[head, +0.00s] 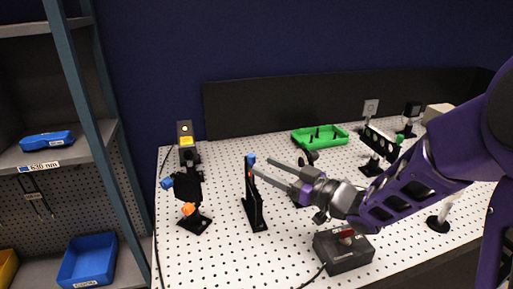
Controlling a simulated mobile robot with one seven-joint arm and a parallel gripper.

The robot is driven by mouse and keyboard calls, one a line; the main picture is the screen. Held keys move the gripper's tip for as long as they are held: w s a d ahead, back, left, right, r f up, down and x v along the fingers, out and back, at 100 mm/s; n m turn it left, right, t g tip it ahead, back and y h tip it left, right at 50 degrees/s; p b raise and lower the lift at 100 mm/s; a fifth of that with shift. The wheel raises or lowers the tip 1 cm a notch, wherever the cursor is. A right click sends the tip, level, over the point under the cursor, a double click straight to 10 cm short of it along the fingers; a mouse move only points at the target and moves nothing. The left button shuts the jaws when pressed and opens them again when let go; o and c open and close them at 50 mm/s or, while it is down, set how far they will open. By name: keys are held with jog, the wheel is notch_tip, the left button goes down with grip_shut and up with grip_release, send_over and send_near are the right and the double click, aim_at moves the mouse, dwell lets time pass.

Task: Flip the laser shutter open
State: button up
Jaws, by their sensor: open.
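A thin black upright plate on a flat black foot (253,208) stands on the white perforated table; it has a blue piece on top and a small red spot, and may be the laser shutter. I cannot tell for sure whether it is open. My gripper (260,166) reaches in from the right with its two long grey fingers spread and nothing between them. One fingertip overlaps the plate's upper part in the picture, just below the blue piece. Whether it touches cannot be told.
A black mount with blue and orange knobs (188,187) stands left of the plate. A dark box with a red switch (343,252) lies below my arm. A green tray (320,138) and other optics are behind. A shelf with blue bins (86,262) is at left.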

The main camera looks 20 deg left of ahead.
aim_at(255, 160)
jog(key=x, duration=0.6)
jog(key=shift+w, duration=0.15)
jog(key=shift+c, duration=0.2)
grip_shut()
dwell(1.1)
